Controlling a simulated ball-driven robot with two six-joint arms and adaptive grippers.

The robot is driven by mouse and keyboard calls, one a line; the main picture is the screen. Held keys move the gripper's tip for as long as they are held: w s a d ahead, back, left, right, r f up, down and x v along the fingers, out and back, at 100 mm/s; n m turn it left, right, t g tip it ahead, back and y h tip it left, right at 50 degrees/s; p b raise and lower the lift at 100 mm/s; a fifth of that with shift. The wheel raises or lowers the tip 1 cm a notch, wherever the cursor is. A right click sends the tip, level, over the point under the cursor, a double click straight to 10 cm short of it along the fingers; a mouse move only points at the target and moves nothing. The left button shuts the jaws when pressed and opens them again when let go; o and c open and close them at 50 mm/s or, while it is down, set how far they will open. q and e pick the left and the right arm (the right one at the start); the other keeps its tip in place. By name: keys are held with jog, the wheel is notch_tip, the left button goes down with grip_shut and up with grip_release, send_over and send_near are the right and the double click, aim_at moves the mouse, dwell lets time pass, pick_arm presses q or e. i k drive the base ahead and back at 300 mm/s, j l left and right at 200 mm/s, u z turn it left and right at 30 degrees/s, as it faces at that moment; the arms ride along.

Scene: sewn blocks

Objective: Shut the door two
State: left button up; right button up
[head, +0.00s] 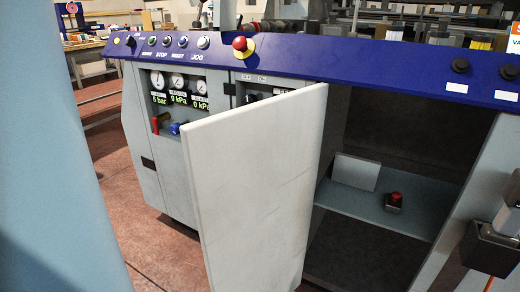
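A pale grey door panel (262,190) stands open on the front of a machine cabinet in the head view. It juts out toward me, and its far edge meets the left side of a dark open compartment (385,125). The panel hides part of the cabinet front behind it. I cannot read a number on the door. No fingertips of either gripper show in the view.
A blue control strip (290,55) with several buttons and a red mushroom button (240,44) runs above. Inside the compartment, a shelf (350,203) holds a small red-topped item (395,199). A dark boxy part (490,250) is at the right edge. Reddish floor (130,215) is clear at left.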

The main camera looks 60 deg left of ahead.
aim_at(252, 169)
jog(key=k+j, duration=0.1)
jog(key=j, duration=0.35)
jog(key=k+j, duration=0.1)
jog(key=j, duration=0.4)
jog(key=k+j, duration=0.1)
jog(key=j, duration=0.85)
jog(key=k+j, duration=0.15)
jog(key=j, duration=0.3)
